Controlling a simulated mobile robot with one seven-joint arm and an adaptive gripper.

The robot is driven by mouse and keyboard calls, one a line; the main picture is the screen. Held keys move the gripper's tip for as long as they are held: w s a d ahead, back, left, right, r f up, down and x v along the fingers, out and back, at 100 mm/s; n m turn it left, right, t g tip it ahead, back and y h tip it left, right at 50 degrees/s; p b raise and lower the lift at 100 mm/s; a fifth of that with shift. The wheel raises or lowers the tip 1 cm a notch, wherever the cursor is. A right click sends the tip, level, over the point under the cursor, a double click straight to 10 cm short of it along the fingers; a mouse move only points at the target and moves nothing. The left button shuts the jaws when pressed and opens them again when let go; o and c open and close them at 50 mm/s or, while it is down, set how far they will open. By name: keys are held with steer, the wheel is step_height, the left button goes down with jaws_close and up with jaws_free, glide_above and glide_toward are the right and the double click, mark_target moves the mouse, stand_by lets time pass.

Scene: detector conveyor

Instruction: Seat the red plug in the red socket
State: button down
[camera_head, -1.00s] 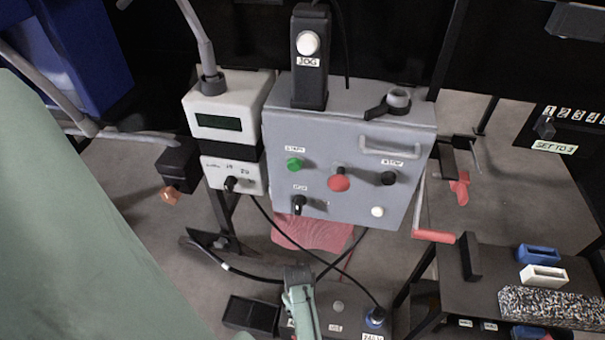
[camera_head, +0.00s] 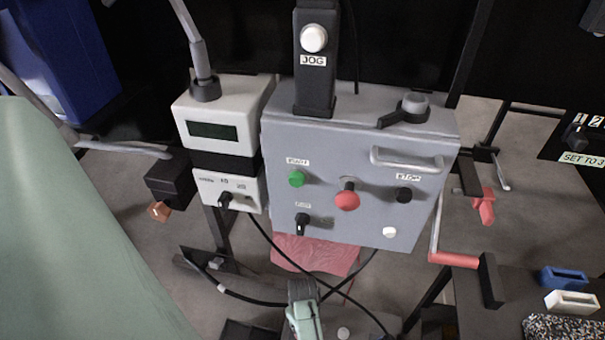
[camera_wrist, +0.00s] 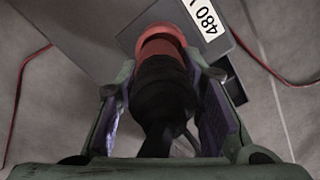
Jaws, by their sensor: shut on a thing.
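In the wrist view my gripper (camera_wrist: 161,76) is shut on the black body of the red plug (camera_wrist: 163,92), with a purple-padded finger on each side. Red parts (camera_wrist: 159,36) show at the plug's far end, against a grey box (camera_wrist: 92,32) beside a "480" label (camera_wrist: 205,18). The red plug's front and the red socket overlap here, so I cannot tell where one ends or how deep the plug sits. In the head view my gripper (camera_head: 303,308) is low in the middle, and the plug and socket are hidden there.
A grey control box (camera_head: 340,150) with buttons stands behind my gripper, with a white meter unit (camera_head: 215,130) to its left. Black cables (camera_head: 285,248) hang in front. A dark bench (camera_head: 490,325) with blue (camera_head: 563,278) and white (camera_head: 572,302) holders is at right.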

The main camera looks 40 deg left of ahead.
steer(key=c, duration=1.4)
jaws_free()
steer(key=shift+s+d+f, duration=0.25)
steer(key=shift+d+f, duration=0.15)
steer(key=shift+f, duration=0.05)
steer(key=o, duration=0.3)
steer(key=shift+w+a+r, duration=0.1)
steer(key=shift+a+r, duration=0.05)
steer(key=shift+r, duration=0.1)
step_height(320, 180, up, 12)
steer(key=shift+p, duration=0.35)
steer(key=shift+a, duration=0.1)
